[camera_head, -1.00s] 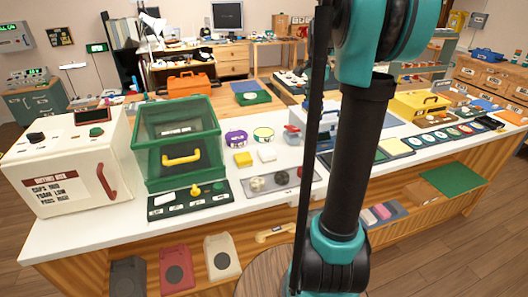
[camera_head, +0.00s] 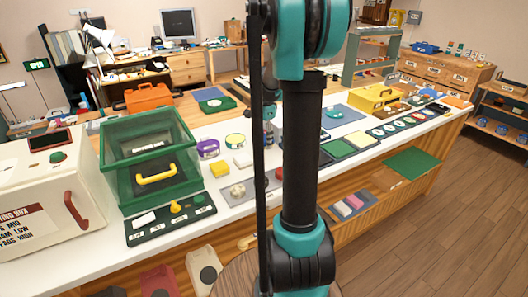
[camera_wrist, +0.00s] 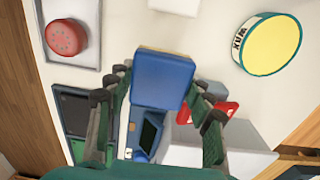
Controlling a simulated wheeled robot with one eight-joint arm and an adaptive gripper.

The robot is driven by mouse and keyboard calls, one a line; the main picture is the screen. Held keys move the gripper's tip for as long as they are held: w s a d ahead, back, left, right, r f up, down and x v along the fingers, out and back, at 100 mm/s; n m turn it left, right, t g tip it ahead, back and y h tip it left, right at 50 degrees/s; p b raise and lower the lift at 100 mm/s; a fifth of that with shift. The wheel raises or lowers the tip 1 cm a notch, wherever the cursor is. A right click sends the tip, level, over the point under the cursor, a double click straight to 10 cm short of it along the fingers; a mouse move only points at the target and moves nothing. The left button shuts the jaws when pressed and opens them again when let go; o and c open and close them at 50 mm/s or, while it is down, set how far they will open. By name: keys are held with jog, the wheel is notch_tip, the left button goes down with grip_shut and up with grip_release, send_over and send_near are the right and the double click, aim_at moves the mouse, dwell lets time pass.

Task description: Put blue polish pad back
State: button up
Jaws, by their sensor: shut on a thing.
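The blue polish pad (camera_wrist: 163,80) is a small blue block with a thin yellowish edge, in the middle of the wrist view. My gripper (camera_wrist: 158,100) is shut on it, with dark green fingers on either side, and holds it above the white counter. In the head view the pad cannot be made out, as my arm covers part of the counter. A yellow pad (camera_head: 219,169) and a white pad (camera_head: 243,158) lie on the counter there, left of my arm.
A grey tray (camera_head: 234,198) holds round pieces; a red one (camera_wrist: 66,38) shows in the wrist view. A yellow-topped round tin (camera_wrist: 270,45) stands at right. The green clear-sided box (camera_head: 148,150) and control strip (camera_head: 170,219) stand left. Coloured squares (camera_head: 338,148) lie right.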

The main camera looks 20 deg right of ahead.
aim_at(264, 157)
jog(key=shift+f, duration=2.85)
jog(key=shift+f, duration=0.15)
jog(key=o, duration=1.2)
notch_tip(264, 157, up, 12)
jog(key=shift+r, duration=0.2)
